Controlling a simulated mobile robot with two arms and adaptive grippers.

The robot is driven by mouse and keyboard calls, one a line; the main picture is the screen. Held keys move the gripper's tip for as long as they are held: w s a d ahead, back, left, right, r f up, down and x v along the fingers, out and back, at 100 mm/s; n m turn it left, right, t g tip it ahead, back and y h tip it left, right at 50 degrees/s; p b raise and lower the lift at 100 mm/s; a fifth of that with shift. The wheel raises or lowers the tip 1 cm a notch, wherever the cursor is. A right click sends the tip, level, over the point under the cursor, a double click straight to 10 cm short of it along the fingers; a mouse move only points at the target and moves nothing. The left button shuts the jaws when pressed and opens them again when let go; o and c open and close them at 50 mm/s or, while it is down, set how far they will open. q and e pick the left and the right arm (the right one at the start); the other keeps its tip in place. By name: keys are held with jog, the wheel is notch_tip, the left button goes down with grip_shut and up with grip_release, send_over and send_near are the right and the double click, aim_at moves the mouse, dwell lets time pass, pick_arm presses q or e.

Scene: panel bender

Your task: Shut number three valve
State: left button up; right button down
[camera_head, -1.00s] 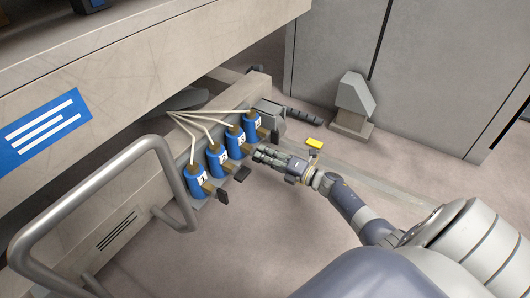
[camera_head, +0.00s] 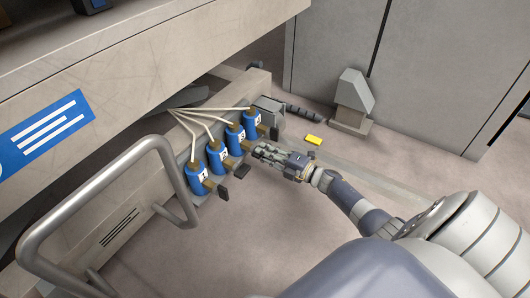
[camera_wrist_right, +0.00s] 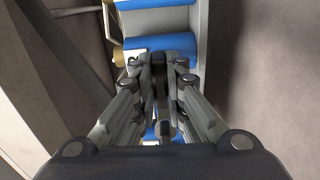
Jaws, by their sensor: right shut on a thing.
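The number three valve (camera_head: 237,137) is a blue cylinder marked 3 in a slanting row of similar valves on the machine's side. My right gripper (camera_head: 258,151) reaches it from the right, with its fingers at the front of the valve. In the right wrist view my gripper (camera_wrist_right: 159,63) is shut on a dark lever (camera_wrist_right: 160,76), with blue valve bodies (camera_wrist_right: 158,43) beyond. The fingers hide most of the lever, so I cannot tell its exact angle. My left gripper is not in view.
Valve one (camera_head: 197,179), valve two (camera_head: 217,158) and valve four (camera_head: 254,123) sit in the same row, with dark levers sticking out. A grey tube handrail (camera_head: 100,195) stands at the left. A yellow block (camera_head: 313,140) lies right of the valves. Floor below is clear.

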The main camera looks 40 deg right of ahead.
jog(key=c, duration=1.6)
grip_release()
jog(key=shift+c, duration=0.2)
jog(key=v, duration=1.2)
